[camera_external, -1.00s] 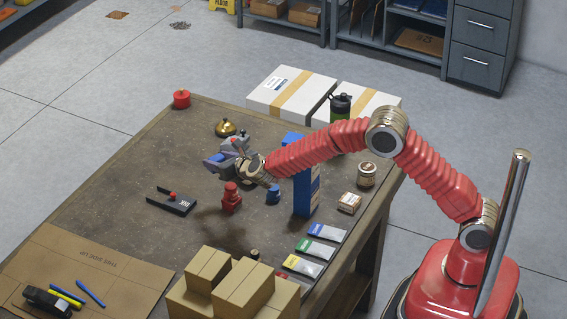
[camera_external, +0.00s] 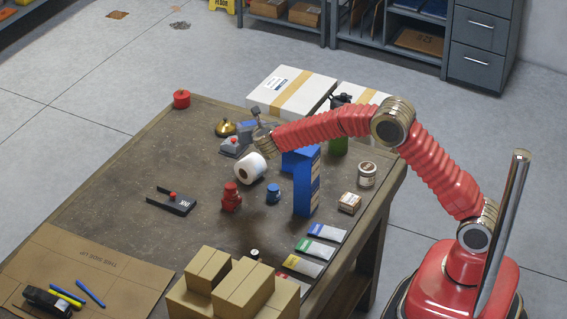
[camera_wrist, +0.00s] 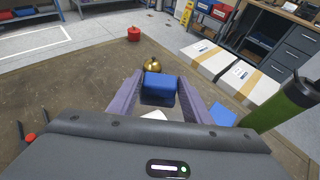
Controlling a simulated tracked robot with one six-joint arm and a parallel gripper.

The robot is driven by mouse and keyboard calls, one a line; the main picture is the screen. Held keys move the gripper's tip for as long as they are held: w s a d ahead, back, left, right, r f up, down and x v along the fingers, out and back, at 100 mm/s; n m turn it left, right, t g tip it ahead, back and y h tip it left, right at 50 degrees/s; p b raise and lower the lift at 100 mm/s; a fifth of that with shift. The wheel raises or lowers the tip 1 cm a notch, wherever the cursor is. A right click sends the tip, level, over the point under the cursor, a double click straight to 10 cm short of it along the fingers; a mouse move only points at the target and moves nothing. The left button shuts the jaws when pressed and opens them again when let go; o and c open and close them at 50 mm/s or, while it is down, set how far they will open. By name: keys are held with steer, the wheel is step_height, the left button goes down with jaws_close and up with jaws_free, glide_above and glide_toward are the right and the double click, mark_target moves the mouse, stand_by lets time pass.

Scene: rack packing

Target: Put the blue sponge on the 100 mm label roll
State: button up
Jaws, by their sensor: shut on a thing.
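The blue sponge (camera_wrist: 160,86) sits between the two purple-grey fingers of my gripper (camera_wrist: 158,92) in the wrist view. My gripper is shut on it. In the external view a blue patch (camera_external: 246,127), likely the sponge, shows beside the gripper end, partly hidden. The sponge appears apart from the roll. In the wrist view only a bit of white (camera_wrist: 154,115) shows below the sponge, probably the roll.
A tall blue holder (camera_external: 305,185), a small blue item (camera_external: 273,194) and a red item (camera_external: 231,197) stand nearer the front. A green bottle (camera_wrist: 286,105) is at right.

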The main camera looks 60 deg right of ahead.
step_height(320, 180, down, 6)
steer(key=shift+f, duration=0.1)
stand_by(0.4)
steer(key=shift+f, duration=1.8)
steer(key=shift+f, duration=0.1)
steer(key=o, duration=1)
steer(key=shift+o, duration=0.2)
steer(key=shift+s+a+r, duration=0.25)
steer(key=shift+a+r, duration=0.05)
steer(key=shift+a, duration=0.05)
steer(key=v, duration=1.1)
